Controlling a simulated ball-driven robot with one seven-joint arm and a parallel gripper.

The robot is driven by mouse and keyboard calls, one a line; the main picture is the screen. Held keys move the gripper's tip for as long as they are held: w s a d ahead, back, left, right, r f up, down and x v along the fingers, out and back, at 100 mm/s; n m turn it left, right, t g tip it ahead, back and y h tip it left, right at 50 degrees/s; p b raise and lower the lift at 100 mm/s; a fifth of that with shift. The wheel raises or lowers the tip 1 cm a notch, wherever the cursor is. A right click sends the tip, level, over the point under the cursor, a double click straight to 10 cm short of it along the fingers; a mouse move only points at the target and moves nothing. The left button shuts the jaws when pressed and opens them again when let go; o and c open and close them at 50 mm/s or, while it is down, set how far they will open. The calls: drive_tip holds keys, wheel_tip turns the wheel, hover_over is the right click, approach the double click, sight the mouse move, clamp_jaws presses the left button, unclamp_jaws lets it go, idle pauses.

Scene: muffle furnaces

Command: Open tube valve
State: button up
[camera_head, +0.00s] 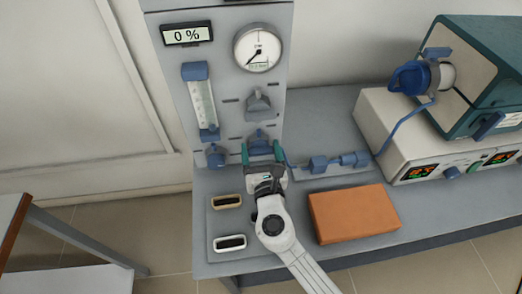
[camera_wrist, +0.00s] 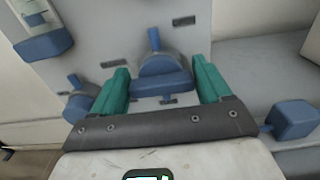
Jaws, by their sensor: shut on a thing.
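The grey valve panel (camera_head: 226,100) stands at the back of the bench. A blue valve (camera_head: 259,136) sits low on it, and my gripper (camera_head: 263,153) is in front of it. In the wrist view, my green fingers (camera_wrist: 163,84) are on both sides of the valve's blue handle bar (camera_wrist: 160,84) and shut on it. The handle bar lies nearly level in that view. A grey valve knob (camera_head: 258,103) sits above. Another blue valve (camera_head: 215,155) is at lower left, also in the wrist view (camera_wrist: 77,104). The fingers partly hide the blue valve in the head view.
A flowmeter (camera_head: 201,102), a dial gauge (camera_head: 258,48) and a display reading 0 % (camera_head: 187,34) are on the panel. Blue tube fittings (camera_head: 338,162) lie to the right. An orange block (camera_head: 353,213) and the furnace (camera_head: 478,75) stand on the bench right of my arm.

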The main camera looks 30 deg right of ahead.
drive_tip(key=shift+c, duration=1.3)
drive_tip(key=shift+f+m+b, duration=0.1)
drive_tip(key=shift+m+b, duration=0.2)
drive_tip(key=shift+b, duration=0.05)
drive_tip(key=m+b, duration=0.2)
drive_tip(key=shift+f+m, duration=0.1)
drive_tip(key=shift+m, duration=0.3)
drive_tip(key=m+b, duration=0.4)
drive_tip(key=m, duration=0.1)
drive_tip(key=shift+s+d+f, duration=0.1)
drive_tip(key=shift+d, duration=0.1)
drive_tip(key=m+b, duration=0.4)
drive_tip(key=m, duration=0.1)
drive_tip(key=shift+d+f+m, duration=0.1)
drive_tip(key=shift+f+m, duration=0.05)
drive_tip(key=shift+m, duration=0.25)
drive_tip(key=shift+m+b, duration=1.3)
drive_tip(key=shift+m, duration=0.5)
drive_tip(key=o, duration=1)
drive_tip(key=shift+c, duration=0.2)
